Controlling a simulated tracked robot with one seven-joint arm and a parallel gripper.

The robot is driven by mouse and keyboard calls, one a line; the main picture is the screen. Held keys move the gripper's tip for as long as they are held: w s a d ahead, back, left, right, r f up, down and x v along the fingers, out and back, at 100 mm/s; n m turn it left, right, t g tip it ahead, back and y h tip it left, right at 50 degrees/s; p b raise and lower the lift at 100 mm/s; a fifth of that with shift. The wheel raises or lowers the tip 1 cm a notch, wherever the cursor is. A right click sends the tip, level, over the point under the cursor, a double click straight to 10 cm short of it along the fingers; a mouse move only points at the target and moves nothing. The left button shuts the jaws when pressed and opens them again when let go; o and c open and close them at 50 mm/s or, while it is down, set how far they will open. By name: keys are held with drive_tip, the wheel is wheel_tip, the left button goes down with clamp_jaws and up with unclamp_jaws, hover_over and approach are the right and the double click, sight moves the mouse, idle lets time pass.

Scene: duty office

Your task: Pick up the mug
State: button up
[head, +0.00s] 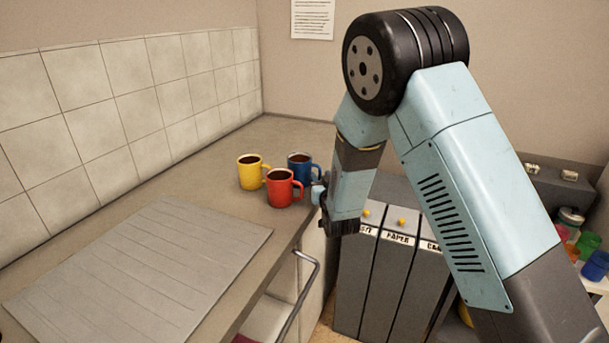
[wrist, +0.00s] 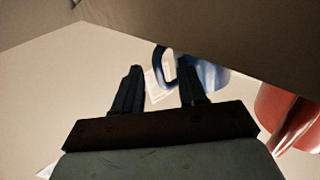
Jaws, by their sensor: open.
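Three mugs with dark contents stand upright on the counter in the head view: a yellow mug (head: 250,172), a red mug (head: 280,188) in front, and a blue mug (head: 300,166) behind at the right. My gripper (wrist: 160,82) is open, with two dark fingers apart in the wrist view. The blue mug (wrist: 207,74) is just beyond the fingers, its handle showing in the gap between them. I cannot tell whether they touch. The red mug (wrist: 284,112) is at the right edge there. In the head view my fingers are largely hidden beside the blue mug.
The counter (head: 165,192) runs along a tiled wall, with a grey ridged board (head: 140,270) in front of the mugs. A metal rail (head: 304,300) sticks out at the counter's front. Labelled grey bins (head: 390,285) stand below my arm. Colored cups (head: 590,250) are at far right.

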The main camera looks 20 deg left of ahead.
clamp_jaws()
idle(0.6)
